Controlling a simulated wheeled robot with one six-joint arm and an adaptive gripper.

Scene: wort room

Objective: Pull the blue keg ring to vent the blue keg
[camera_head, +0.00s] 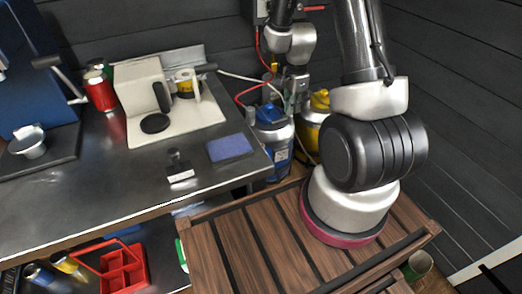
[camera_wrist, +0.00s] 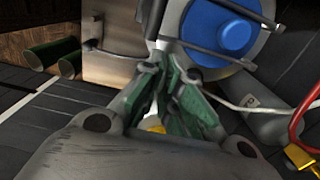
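The blue keg (camera_head: 273,145) stands past the right end of the metal table, with a blue top and a metal body. In the wrist view its round blue top (camera_wrist: 218,32) fills the upper middle, with grey metal bars across it. My gripper (camera_head: 292,100) points down at the top of the blue keg. In the wrist view its green-padded fingers (camera_wrist: 163,62) converge beside the blue top, their tips very close together. I cannot make out the keg ring, nor whether anything is between the tips.
A yellow keg (camera_head: 317,120) stands just right of the blue keg. A red cable (camera_head: 240,95) and a pale hose hang close by. The metal table (camera_head: 100,180) holds a white machine (camera_head: 140,85) and a blue pad (camera_head: 231,147). A slatted wooden surface (camera_head: 235,245) lies in front.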

